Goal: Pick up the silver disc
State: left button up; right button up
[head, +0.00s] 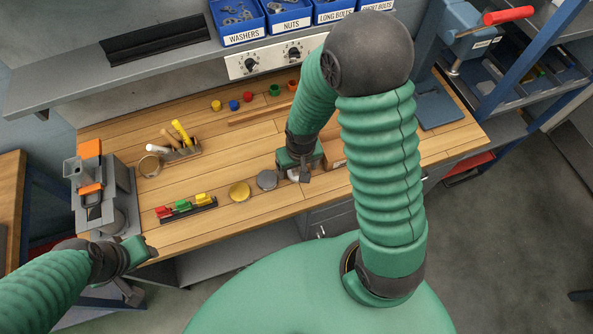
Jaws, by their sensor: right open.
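A flat grey disc (267,180) lies on the wooden bench top, just right of a gold disc (239,192). A pale, silvery round piece (293,175) shows partly beneath my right gripper (301,177); the gripper hides most of it, and I cannot tell which of the two is the silver disc. My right gripper is open and points down over the pale piece, right of the grey disc. I cannot tell whether it touches anything. My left gripper (141,268) is off the bench's front left edge, far from the discs; its jaws are unclear.
A rack with red, green and yellow pieces (187,209) lies left of the discs. A grey and orange fixture (100,190) stands at the left end. Behind are a tool holder (181,152), small coloured pieces (234,105) and a wooden strip. Bare bench lies between them.

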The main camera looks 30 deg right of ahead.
jog(key=shift+w+d+f, duration=0.1)
jog(key=shift+d+f, duration=0.05)
jog(key=shift+f, duration=0.5)
jog(key=shift+w+d+f, duration=0.1)
jog(key=shift+w+d, duration=0.05)
jog(key=shift+d, duration=0.05)
jog(key=shift+a, duration=0.3)
jog(key=c, duration=1.5)
jog(key=shift+d, duration=0.1)
jog(key=shift+c, duration=0.4)
jog(key=shift+r, duration=0.2)
